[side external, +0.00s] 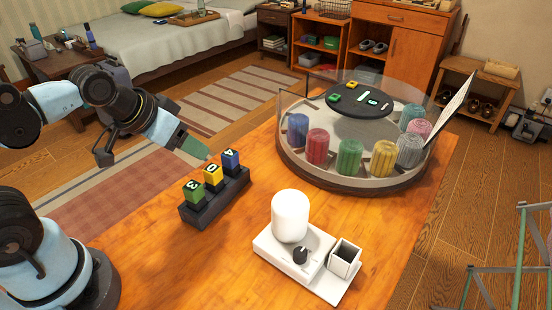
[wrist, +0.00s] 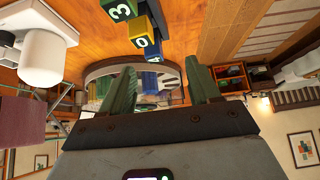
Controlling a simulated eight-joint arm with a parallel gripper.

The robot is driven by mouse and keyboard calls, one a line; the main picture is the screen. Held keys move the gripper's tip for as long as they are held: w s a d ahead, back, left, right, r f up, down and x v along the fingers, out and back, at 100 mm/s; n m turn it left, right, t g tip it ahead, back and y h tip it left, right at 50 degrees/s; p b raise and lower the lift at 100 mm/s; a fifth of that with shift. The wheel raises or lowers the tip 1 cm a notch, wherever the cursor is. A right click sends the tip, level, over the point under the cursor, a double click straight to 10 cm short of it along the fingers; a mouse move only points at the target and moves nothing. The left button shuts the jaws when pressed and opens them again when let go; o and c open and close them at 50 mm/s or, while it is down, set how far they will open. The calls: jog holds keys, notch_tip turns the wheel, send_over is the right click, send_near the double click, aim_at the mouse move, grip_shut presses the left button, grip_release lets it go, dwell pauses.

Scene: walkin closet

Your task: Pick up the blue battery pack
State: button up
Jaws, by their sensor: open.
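The blue battery pack (side external: 231,160), marked 4, stands at the far end of a dark holder (side external: 217,200) on the wooden table. Next to it in the holder are a yellow pack (side external: 213,176) marked 0 and a green pack (side external: 193,190) marked 3. In the wrist view, the blue pack (wrist: 153,59) is partly hidden behind the yellow pack (wrist: 144,42). My gripper (side external: 205,155) has green fingers and is just left of the blue pack, apart from it. The wrist view shows my gripper (wrist: 163,85) open, with no object held between its fingers.
A round carousel (side external: 345,184) with a clear wall and several coloured ribbed cylinders stands behind right. A white device (side external: 300,260) with a rounded top, knob and small square cup is at front right. The table's left front area is clear.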

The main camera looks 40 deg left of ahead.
jog(key=n+g, duration=0.1)
jog(key=g, duration=0.6)
send_near(229, 153)
jog(key=shift+w+f, duration=0.15)
jog(key=shift+f, duration=5.4)
jog(key=c, duration=1.1)
jog(key=shift+r, duration=0.1)
